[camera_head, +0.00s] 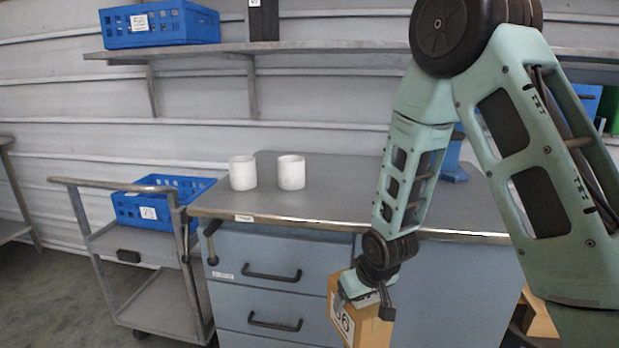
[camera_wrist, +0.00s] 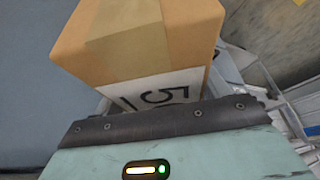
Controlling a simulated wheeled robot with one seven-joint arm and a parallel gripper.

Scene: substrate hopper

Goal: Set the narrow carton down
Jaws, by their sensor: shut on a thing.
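The narrow carton (camera_head: 374,327) is a brown cardboard box with a white numbered label. My gripper (camera_head: 366,290) is shut on its upper end. The carton hangs in front of the blue drawer cabinet, below the level of the worktop, slightly tilted. In the wrist view the carton (camera_wrist: 140,40) fills the upper middle, with tape along its top face and part of its label showing. The gripper's dark edge (camera_wrist: 160,122) crosses in front of the label, and the fingertips are hidden there. The carton's lower end is cut off in the head view.
The grey worktop (camera_head: 330,190) holds two white cups (camera_head: 243,173) (camera_head: 291,172) at its left and has clear room in the middle. A cart (camera_head: 150,250) with a blue crate (camera_head: 160,205) stands at left. A shelf (camera_head: 300,47) above bears another blue crate (camera_head: 160,24).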

